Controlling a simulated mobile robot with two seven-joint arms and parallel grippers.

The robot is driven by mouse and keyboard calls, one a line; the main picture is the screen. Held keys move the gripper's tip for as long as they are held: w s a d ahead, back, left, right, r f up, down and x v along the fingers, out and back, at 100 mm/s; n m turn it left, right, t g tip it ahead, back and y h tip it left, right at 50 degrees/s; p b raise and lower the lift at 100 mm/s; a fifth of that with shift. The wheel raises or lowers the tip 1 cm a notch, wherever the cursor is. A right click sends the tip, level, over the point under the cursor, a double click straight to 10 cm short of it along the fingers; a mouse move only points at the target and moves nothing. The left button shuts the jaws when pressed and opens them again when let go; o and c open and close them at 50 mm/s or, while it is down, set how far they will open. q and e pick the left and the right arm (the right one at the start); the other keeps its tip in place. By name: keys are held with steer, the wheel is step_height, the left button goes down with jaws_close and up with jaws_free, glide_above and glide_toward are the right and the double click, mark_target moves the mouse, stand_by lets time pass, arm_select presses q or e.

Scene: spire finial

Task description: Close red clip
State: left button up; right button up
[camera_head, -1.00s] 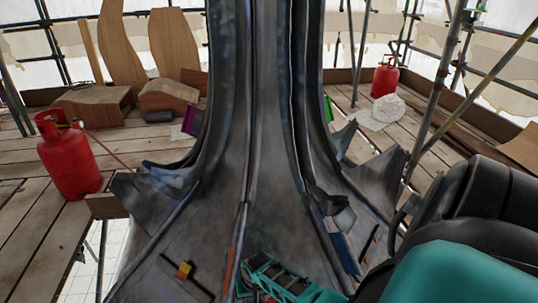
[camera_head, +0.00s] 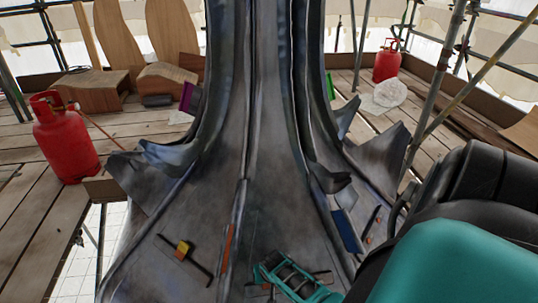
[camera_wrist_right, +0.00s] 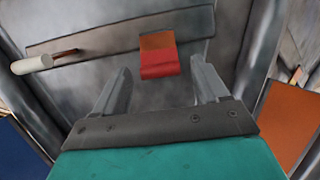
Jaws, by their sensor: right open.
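The red clip (camera_wrist_right: 158,64) shows in the right wrist view, a small red block with an orange-brown upper part, on a flat grey bar (camera_wrist_right: 95,40). A pale cylindrical handle (camera_wrist_right: 32,65) on a thin reddish rod is at the bar's left. My right gripper (camera_wrist_right: 165,82) is open, its two grey fingers apart on either side below the clip, with nothing between the tips. I cannot tell the depth gap. In the head view the teal right gripper (camera_head: 290,278) is low over the metal base and I cannot make out the clip clearly. My left gripper is not in view.
A yellow clip (camera_head: 183,249) with a dark bar lies to the left on the flared metal spire (camera_head: 270,190). An orange strip (camera_head: 227,248) and a blue panel (camera_head: 345,230) flank my right gripper. Red gas cylinders (camera_head: 66,140) and scaffold poles (camera_head: 440,80) surround the plank deck.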

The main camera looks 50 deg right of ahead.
steer(key=shift+b+x, duration=0.5)
steer(key=shift+x, duration=0.7)
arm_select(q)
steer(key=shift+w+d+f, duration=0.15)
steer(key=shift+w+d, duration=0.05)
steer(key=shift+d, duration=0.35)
arm_select(e)
steer(key=shift+w+d+f, duration=0.1)
steer(key=shift+f, duration=0.15)
steer(key=shift+c, duration=0.4)
steer(key=c, duration=1)
steer(key=shift+w+d+g+y, duration=0.25)
steer(key=shift+g+y, duration=0.25)
steer(key=shift+g, duration=0.1)
arm_select(q)
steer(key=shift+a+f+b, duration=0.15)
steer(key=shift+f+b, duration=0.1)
steer(key=shift+b, duration=0.1)
arm_select(e)
steer(key=shift+w+d+f+g+y, duration=0.15)
steer(key=shift+f+g+y, duration=0.1)
steer(key=shift+g+y, duration=0.3)
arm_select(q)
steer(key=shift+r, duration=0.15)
arm_select(e)
steer(key=o, duration=1.1)
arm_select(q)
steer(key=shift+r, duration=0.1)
